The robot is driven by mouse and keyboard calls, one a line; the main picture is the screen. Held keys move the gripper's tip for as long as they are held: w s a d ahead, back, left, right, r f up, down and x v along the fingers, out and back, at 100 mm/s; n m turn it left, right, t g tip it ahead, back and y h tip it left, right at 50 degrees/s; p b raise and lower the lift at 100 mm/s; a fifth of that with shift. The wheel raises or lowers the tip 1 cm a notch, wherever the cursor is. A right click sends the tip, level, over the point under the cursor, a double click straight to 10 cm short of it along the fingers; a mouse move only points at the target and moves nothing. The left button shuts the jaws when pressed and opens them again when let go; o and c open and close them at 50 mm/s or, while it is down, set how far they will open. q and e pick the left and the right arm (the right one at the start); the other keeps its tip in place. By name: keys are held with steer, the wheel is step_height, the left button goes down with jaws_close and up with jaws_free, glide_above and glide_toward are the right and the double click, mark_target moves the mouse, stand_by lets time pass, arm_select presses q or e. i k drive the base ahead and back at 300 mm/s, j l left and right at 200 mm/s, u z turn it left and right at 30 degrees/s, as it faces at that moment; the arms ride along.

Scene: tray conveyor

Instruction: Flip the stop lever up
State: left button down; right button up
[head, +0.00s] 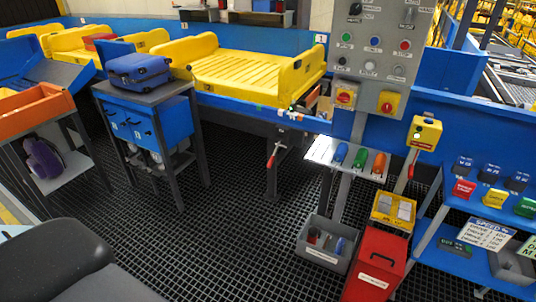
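A yellow box (424,133) stands on a post right of the grey control panel, with a red-handled lever (412,163) hanging down below it. Another red-handled lever (271,159) points down under the yellow tray conveyor, near its right end. I cannot read a label that tells which of the two is the stop lever. Neither of my grippers is in view, and no gripper touches either lever.
The grey control panel (368,84) has several buttons and switches. A small shelf (320,151) with coloured handles, a grey bin (309,247) and a red bin (381,243) stand below it. A blue suitcase (139,69) lies on a stand. Dark grated floor (233,215) is free in the middle.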

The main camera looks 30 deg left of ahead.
mark_target(274, 154)
steer(key=i+j, duration=0.25)
steer(key=j, duration=0.2)
steer(key=i+j, duration=0.25)
steer(key=j, duration=0.2)
steer(key=i+j, duration=0.55)
steer(key=j, duration=0.3)
steer(key=i+j, duration=0.25)
steer(key=j, duration=0.2)
steer(key=i+j, duration=0.25)
steer(key=j, duration=0.2)
steer(key=i+j, duration=0.25)
steer(key=j, duration=0.2)
steer(key=i+j, duration=0.3)
steer(key=l, duration=0.25)
steer(key=i+l, duration=0.1)
steer(key=l, duration=0.15)
